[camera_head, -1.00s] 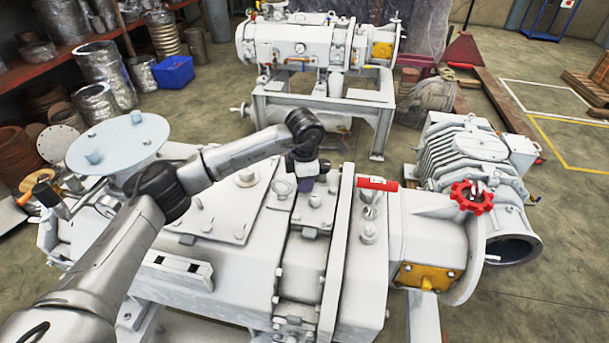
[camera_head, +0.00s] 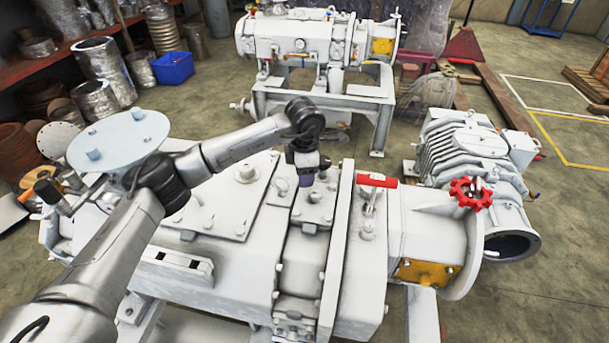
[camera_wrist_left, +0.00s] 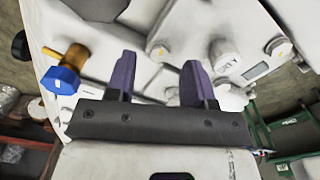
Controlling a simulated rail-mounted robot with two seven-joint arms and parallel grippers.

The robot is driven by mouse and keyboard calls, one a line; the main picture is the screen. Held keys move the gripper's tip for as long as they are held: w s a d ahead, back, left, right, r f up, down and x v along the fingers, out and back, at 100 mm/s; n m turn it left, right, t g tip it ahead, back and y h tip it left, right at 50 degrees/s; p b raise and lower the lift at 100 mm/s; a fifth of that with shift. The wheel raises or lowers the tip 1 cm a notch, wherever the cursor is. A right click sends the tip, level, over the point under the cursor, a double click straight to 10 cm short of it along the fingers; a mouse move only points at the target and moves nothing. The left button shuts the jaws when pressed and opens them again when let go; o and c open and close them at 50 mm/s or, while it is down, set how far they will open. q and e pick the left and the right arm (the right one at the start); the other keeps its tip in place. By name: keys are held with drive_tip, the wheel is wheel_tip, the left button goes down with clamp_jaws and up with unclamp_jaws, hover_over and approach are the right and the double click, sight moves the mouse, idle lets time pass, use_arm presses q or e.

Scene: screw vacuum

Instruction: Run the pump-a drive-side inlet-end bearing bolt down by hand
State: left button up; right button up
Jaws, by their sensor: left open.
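The white pump (camera_head: 225,255) fills the foreground. My left gripper (camera_head: 306,182) reaches over its top, close above a plate with bolts, including a bolt (camera_head: 315,197). I cannot tell which bolt is the drive-side inlet-end bearing bolt. Contact between fingers and pump is not visible. My right gripper is not in view.
A red-handled valve (camera_head: 377,180) rises right of the gripper, with a red handwheel (camera_head: 471,193) farther right. In the wrist view a blue knob on a brass stem (camera_wrist_left: 62,78) lies left.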

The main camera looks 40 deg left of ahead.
use_arm(q)
wheel_tip(320, 180, up, 12)
drive_tip(key=p, duration=0.3)
idle(0.3)
